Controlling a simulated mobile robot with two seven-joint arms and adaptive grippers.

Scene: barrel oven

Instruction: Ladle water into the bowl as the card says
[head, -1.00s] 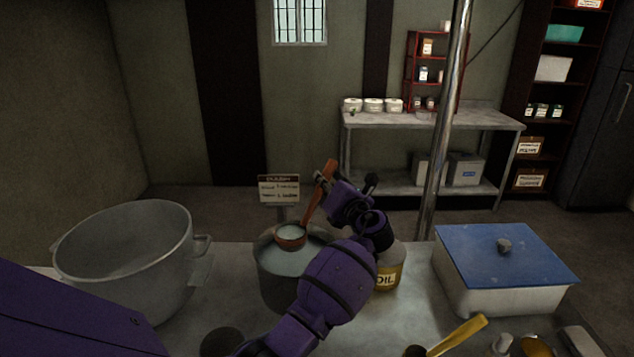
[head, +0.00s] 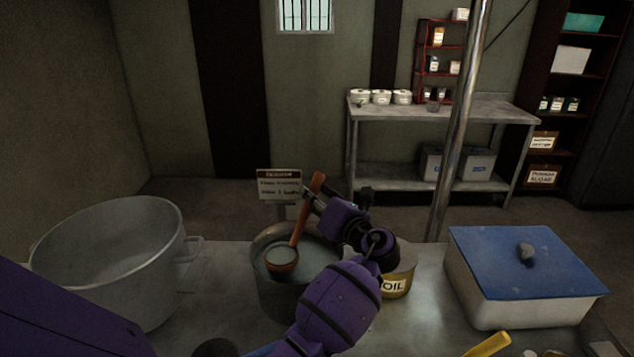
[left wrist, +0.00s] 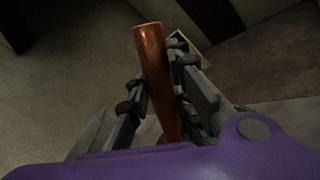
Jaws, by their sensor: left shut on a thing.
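My left gripper (head: 313,197) is shut on the handle of an orange-brown ladle (head: 298,232). The handle (left wrist: 155,75) also shows between the fingers in the left wrist view. The ladle's cup (head: 282,258) holds pale liquid and is at the mouth of a grey pot of water (head: 270,295); whether it touches the water I cannot tell. A large, empty-looking metal bowl (head: 110,250) with side handles stands to the left. The card (head: 280,185) stands behind the pot; its small text is too blurred to read surely. My right gripper is not in view.
An oil container (head: 396,284) stands right of the pot, partly behind my arm. A white box (head: 520,302) with a blue lid (head: 525,258) is farther right. A yellow handle (head: 488,345) lies at the front edge. A metal pole (head: 458,130) rises behind the counter.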

